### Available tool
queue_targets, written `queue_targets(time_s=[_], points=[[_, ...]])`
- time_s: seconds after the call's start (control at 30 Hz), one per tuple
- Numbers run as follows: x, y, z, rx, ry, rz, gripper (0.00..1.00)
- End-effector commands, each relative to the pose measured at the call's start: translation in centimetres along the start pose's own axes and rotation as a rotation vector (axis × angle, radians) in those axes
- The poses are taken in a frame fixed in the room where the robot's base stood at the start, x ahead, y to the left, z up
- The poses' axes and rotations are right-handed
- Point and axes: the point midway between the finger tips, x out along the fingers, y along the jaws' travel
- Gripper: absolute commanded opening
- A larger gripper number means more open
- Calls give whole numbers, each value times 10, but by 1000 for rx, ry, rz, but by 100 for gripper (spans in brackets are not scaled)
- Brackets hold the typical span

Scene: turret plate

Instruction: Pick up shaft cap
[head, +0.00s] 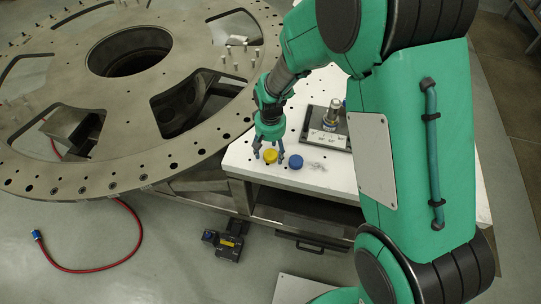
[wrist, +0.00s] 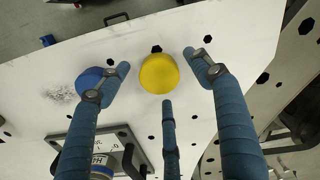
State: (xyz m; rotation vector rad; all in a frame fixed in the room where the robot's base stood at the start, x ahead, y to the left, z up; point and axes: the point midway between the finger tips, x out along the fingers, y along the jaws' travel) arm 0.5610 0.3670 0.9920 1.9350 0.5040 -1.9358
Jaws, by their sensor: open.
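A round yellow cap (head: 270,156) lies on the white table top near its front edge; it also shows in the wrist view (wrist: 159,73). A round blue cap (head: 295,161) lies just to its right in the head view. In the wrist view the blue cap (wrist: 86,80) is partly hidden behind a finger. Which one is the shaft cap I cannot tell. My gripper (head: 268,151) points down over the yellow cap, its three blue-grey fingers spread. In the wrist view the fingertips (wrist: 158,72) stand around the yellow cap, with visible gaps, and hold nothing.
The white table (head: 240,160) has several holes. A dark fixture (head: 327,128) with a metal cylinder stands behind the caps. A large round turret plate (head: 100,165) lies left of the table. A red hose (head: 105,268) and a black device (head: 226,243) are on the floor.

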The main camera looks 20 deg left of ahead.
Motion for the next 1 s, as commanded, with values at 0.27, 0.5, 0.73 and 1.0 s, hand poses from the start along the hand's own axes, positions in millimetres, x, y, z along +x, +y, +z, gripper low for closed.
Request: queue_targets(time_s=[0.27,0.5,0.73,1.0], points=[[3,0,0,0,0,0,65],[3,0,0,0,0,0,65],[3,0,0,0,0,0,41],[3,0,0,0,0,0,25]])
